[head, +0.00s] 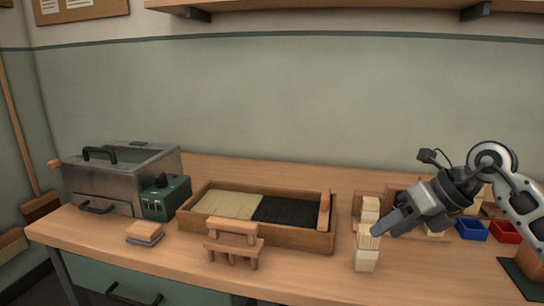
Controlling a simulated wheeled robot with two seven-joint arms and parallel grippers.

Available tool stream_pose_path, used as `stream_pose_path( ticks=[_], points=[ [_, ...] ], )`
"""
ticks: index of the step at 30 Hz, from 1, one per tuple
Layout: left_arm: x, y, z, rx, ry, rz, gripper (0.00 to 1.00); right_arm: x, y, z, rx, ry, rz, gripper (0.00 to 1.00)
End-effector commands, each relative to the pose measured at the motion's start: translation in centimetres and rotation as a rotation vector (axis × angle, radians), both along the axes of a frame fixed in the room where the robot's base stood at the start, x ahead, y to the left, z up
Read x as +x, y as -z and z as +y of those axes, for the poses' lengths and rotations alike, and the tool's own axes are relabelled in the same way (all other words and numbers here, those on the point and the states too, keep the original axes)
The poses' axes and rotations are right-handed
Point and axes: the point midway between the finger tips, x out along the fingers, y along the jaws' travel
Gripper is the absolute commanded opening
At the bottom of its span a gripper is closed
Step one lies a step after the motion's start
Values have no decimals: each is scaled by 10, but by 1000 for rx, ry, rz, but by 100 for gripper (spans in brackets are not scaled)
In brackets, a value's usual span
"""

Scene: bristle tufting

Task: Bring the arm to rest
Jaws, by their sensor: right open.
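My right arm comes in from the right, and my right gripper (380,227) points down and left. Its fingers are open beside pale wooden blocks (366,260) near the table's front right. The fingers overlap the blocks in the picture, and I cannot tell whether they touch. Another pale block (370,208) shows just behind. My left gripper is not in view.
On the wooden workbench (310,275) stand a metal tank (105,185) with a green control box (166,198), a tray (290,236) with pale and black bristle, and a small wooden stand (232,240). Blue (472,229) and red (505,231) bins lie by my right arm.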

Motion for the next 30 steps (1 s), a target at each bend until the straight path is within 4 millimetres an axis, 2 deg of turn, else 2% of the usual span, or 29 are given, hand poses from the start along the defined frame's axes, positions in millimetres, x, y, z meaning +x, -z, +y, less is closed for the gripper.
stream_pose_path(
  ticks=[1,4,6,9,10,12,14,17,19,21,24,27,30],
  points=[
    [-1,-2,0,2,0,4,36,-7,7,23,85,-38,12,50],
    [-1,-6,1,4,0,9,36,-25,15,73,323,-97,38,50],
    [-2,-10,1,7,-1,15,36,-45,13,113,577,-109,80,50],
    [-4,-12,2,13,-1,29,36,-69,-3,149,982,-27,172,50],
    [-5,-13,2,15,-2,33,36,-73,-8,153,1101,24,207,50],
    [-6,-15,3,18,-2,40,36,-79,-14,153,1360,181,300,50],
    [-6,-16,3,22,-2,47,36,-79,-11,143,1558,359,391,50],
    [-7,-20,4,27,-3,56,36,-83,19,117,1819,740,571,50],
    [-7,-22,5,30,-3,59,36,-94,57,98,1933,1055,715,50],
    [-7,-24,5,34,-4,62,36,-117,100,84,1984,1377,863,50],
    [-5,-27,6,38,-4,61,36,-156,150,78,1965,1737,1040,50],
    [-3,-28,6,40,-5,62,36,-192,181,79,1906,1983,1172,50],
    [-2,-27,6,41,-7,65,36,-215,197,83,1851,2126,1255,50]
  ],
)
